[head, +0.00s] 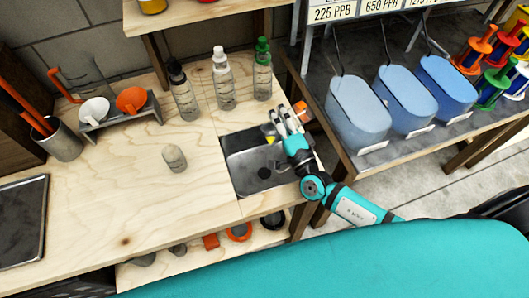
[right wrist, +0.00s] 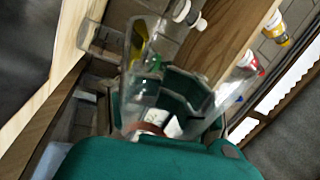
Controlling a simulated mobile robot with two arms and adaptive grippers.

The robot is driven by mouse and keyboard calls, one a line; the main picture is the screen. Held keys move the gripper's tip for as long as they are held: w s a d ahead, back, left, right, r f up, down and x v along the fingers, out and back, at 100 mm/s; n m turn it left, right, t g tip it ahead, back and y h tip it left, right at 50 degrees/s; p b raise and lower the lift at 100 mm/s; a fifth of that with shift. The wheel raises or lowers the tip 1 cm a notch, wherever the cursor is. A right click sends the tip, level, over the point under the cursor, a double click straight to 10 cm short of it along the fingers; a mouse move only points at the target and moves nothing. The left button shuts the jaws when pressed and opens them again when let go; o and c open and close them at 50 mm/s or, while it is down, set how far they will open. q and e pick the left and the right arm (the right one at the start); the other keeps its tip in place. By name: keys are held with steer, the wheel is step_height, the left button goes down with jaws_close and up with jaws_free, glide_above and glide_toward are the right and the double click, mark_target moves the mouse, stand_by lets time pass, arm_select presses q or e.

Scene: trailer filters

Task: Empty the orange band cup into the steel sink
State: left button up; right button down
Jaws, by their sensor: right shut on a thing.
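The steel sink (head: 240,161) is set into the wooden counter in the head view. My right gripper (head: 287,122) is over its back right part, shut on the clear orange band cup. The cup's orange band (head: 302,109) shows to the right of the fingers. The cup looks tipped, with its other end toward the sink. A small yellow patch (head: 270,140) shows left of the fingers. In the right wrist view the clear cup (right wrist: 133,95) is between the fingers, with a red-orange band and yellow inside. Whether anything is flowing out is unclear. My left gripper is not in view.
Three bottles, with black (head: 184,92), white (head: 223,80) and green (head: 262,70) caps, stand behind the sink. Blue containers (head: 358,110) stand on the right shelf. The counter's left middle is clear.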

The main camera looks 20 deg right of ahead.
steer(key=shift+s+a+r+n+y+p, duration=0.1)
steer(key=shift+a+r+n+y+p, duration=0.2)
steer(key=shift+n, duration=0.4)
steer(key=shift+s+a+r+n+y+p, duration=0.15)
steer(key=shift+n+y+p, duration=0.1)
steer(key=shift+n, duration=0.45)
steer(key=shift+a+f+n+y+b, duration=0.35)
steer(key=shift+a+f+n, duration=0.2)
steer(key=shift+n, duration=0.55)
stand_by(0.6)
steer(key=shift+s+a+r+n+g+y+p, duration=0.15)
steer(key=shift+a+n+p, duration=0.1)
steer(key=shift+n, duration=0.3)
steer(key=shift+a+r+n+g+y+p, duration=0.15)
steer(key=shift+n+p, duration=0.1)
steer(key=shift+n, duration=0.3)
stand_by(0.4)
steer(key=shift+f, duration=0.1)
stand_by(0.5)
